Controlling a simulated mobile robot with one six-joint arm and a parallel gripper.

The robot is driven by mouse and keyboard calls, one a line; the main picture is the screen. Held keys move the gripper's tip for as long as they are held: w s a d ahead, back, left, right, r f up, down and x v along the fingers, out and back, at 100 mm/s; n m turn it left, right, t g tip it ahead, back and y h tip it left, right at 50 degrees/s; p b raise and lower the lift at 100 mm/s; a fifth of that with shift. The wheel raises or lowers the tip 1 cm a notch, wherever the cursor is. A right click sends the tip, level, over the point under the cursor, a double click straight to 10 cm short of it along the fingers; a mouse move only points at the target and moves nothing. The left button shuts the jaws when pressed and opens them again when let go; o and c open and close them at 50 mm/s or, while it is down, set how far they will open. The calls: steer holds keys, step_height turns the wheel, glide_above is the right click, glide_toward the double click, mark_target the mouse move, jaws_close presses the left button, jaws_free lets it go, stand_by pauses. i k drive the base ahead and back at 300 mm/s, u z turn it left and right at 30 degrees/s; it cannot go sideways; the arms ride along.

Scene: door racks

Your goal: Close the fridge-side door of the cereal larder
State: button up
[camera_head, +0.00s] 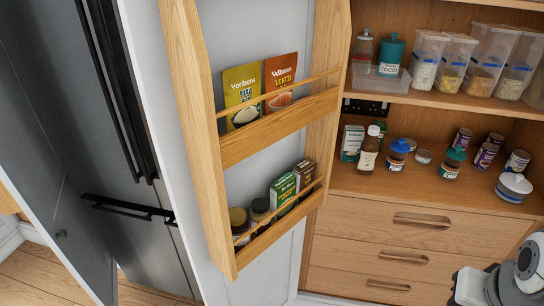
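The fridge-side door (265,160) of the larder stands wide open on the left of the cupboard, its pale inner face turned towards me. A wooden rack (205,130) on it carries two packets on the upper shelf, with jars and small boxes on the lower one. The cereal larder (420,215) is open to the right, with wooden shelves above drawers. The door's outer face and handle cannot be made out. White and dark parts of my arm show at the bottom right corner, in front of the drawers and apart from the door. My gripper's fingers are out of view.
A grey fridge (150,240) with black handles stands left of the door. A grey panel (60,265) with a small knob shows at lower left. Jars, tins and cereal containers (455,60) fill the larder shelves. Wooden floor (35,275) shows at lower left.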

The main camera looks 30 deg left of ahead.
mark_target(179, 50)
steer(key=z, duration=1.95)
steer(key=k, duration=2.8)
steer(key=u, duration=1.45)
steer(key=i, duration=1.05)
steer(key=u, duration=0.05)
